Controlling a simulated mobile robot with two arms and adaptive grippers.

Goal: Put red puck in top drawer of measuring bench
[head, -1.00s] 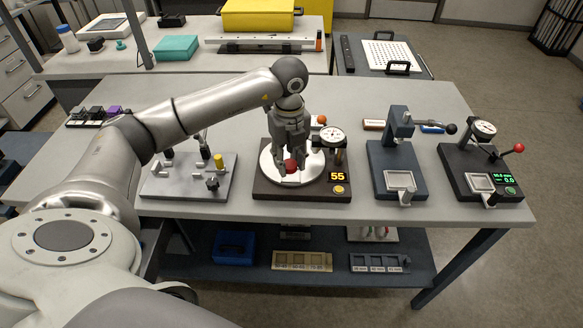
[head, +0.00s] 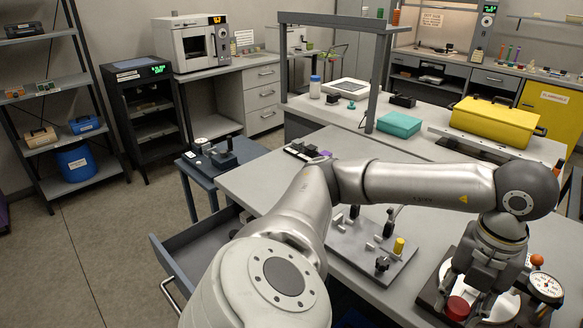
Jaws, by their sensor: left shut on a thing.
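The red puck (head: 457,308) is low at the right of the head view, at the fingertips of my left gripper (head: 465,295). The left gripper points down and is shut on the puck, over the round silver plate (head: 501,305) of the dial gauge stand. I cannot tell whether the puck touches the plate. The measuring bench (head: 262,175) has a grey drawer (head: 203,243) pulled out at its left end. My right gripper is not in view.
A grey fixture plate (head: 360,252) with pegs and a yellow knob lies between my left gripper and the drawer. A small blue-grey table (head: 235,160) with a device stands behind the drawer. Floor left of the drawer is clear. A dial gauge (head: 545,287) stands close beside the gripper.

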